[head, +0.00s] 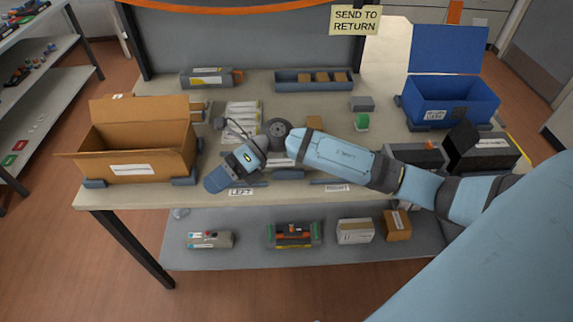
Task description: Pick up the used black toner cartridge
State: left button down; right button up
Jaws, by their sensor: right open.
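A dark grey cartridge-like unit with an orange end (207,80) lies at the back left of the table. Another dark unit with an orange part (424,153) lies at the right, partly hidden by my right arm. I cannot tell from markings which one is the used black toner cartridge. My left gripper is not in view.
An open cardboard box (137,165) stands at left, an open blue bin (452,112) at back right. A divided tray (288,86) sits at the back. A black open box (487,157) is at right. The lower shelf (262,262) holds cartridges and boxes. LEFT (241,191) and RIGHT (337,188) labels mark the front.

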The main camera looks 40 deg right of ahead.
jog(key=w+d+n+h+b, duration=0.1)
jog(key=w+d+h, duration=0.2)
jog(key=d+h, duration=0.35)
jog(key=w+d+r+n+h+b, duration=0.1)
jog(key=w+d+n+h+b, duration=0.2)
jog(key=d, duration=0.7)
jog(key=w+d+h, duration=0.3)
jog(key=d+h, duration=0.3)
jog(key=d, duration=0.2)
jog(key=shift+t+y, duration=0.25)
jog(key=shift+t, duration=0.15)
jog(key=f, duration=0.7)
jog(key=shift+w+a+f, duration=0.2)
jog(key=shift+f, duration=0.2)
notch_tip(320, 180, down, 5)
jog(key=shift+d+f+p, duration=0.1)
jog(key=shift+p, duration=0.35)
jog(key=c, duration=1.2)
